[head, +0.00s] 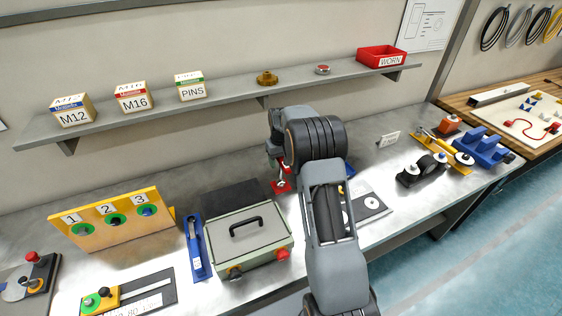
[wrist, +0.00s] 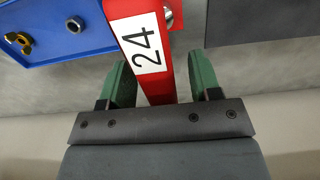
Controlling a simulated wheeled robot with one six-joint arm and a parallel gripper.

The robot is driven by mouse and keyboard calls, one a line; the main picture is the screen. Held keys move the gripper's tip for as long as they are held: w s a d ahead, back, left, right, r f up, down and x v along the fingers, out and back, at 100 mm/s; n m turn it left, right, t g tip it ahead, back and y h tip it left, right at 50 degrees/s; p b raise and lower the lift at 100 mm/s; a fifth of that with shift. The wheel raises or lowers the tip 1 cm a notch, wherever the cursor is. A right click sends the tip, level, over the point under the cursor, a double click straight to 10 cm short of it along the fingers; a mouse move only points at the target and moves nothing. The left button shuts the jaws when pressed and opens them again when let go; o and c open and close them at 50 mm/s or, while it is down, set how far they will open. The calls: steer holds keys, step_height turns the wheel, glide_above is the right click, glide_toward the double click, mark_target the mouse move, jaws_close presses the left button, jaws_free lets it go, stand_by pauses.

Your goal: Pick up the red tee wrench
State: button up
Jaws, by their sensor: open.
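My gripper (wrist: 162,78) is open, with its two green fingers on either side of a red part marked 24 (wrist: 127,12) in the wrist view. A gap shows between this part and the right finger; the left finger is very close to it, and I cannot tell if they touch. A rounded silver piece (wrist: 169,17) shows at its right edge. In the head view a small red piece (head: 281,187) sits on the bench just below my gripper. My arm hides much there, and I cannot make out the full tee shape of the wrench.
A green-grey case (head: 262,240) stands in front on the bench, beside a dark panel (head: 228,196). The shelf (head: 225,98) runs behind my arm.

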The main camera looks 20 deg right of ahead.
steer(key=shift+f, duration=0.45)
steer(key=shift+r, duration=0.1)
jaws_close()
